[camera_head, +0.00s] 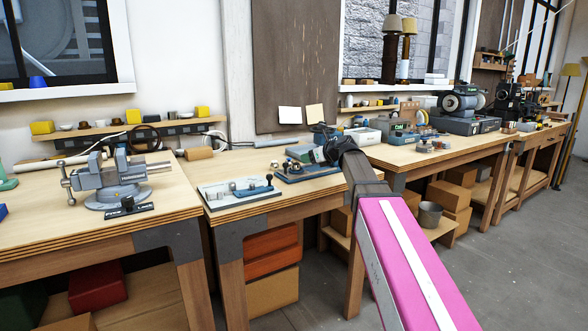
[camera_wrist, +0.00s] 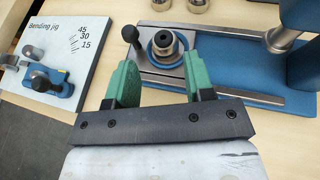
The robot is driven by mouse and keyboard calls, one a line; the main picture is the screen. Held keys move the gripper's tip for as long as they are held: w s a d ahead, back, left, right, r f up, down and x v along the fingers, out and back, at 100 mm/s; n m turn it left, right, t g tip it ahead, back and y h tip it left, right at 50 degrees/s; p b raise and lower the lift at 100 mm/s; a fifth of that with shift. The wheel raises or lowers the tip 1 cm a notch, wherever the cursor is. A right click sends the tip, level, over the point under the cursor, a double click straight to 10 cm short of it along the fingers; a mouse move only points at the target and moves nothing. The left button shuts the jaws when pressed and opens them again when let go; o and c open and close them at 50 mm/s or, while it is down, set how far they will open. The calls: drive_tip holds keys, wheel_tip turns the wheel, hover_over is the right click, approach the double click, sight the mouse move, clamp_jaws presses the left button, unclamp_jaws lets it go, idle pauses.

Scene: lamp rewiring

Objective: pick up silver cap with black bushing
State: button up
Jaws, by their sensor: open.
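The silver cap with a black bushing (camera_wrist: 164,42) appears in the wrist view as a small round silver part with a dark centre. It sits in a blue ring on the steel plate of a blue fixture (camera_wrist: 238,82). My gripper (camera_wrist: 161,72) has two green fingers spread apart with nothing between them. The fingertips point toward the cap, one on each side of it in the picture, and I cannot tell the exact gap. In the head view my gripper (camera_head: 322,153) is over the fixture (camera_head: 308,172), and the cap is too small or hidden to make out.
A bending jig (camera_wrist: 50,62) lies left of the fixture, also in the head view (camera_head: 240,192). A steel column and horizontal bar (camera_wrist: 283,40) stand right of the cap. Two small metal cylinders (camera_wrist: 197,5) sit beyond. A vise (camera_head: 120,178) is on the left bench.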

sight(296, 163)
drive_tip(key=x, duration=0.8)
drive_tip(key=shift+w+a+f, duration=0.15)
drive_tip(key=shift+w+f, duration=0.1)
drive_tip(key=shift+f, duration=0.05)
drive_tip(key=c, duration=0.7)
drive_tip(key=shift+o, duration=0.2)
